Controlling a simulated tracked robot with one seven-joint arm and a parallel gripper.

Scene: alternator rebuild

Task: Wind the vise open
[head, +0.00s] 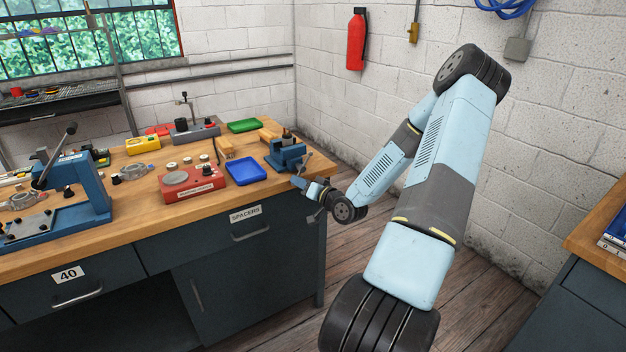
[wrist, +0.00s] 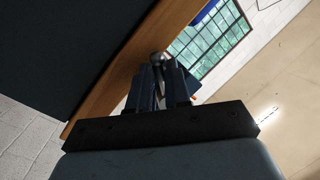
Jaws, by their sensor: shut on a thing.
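The small blue vise (head: 286,153) stands at the right end of the wooden bench. A grey bar-like part, its handle (head: 305,160), shows at its right side. My gripper (head: 296,181) is at the bench's right corner, just below and in front of the vise. In the wrist view my gripper's two dark blue fingers (wrist: 160,75) are closed around a thin grey bar with a rounded end (wrist: 157,58), which looks like the vise handle. The vise's jaw gap is too small to make out, and the vise body is not clear in the wrist view.
A blue tray (head: 246,172) and a red box with knobs (head: 189,183) lie left of the vise. A green tray (head: 243,126) is farther back. A blue press (head: 80,192) stands at left. The floor right of the bench is clear.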

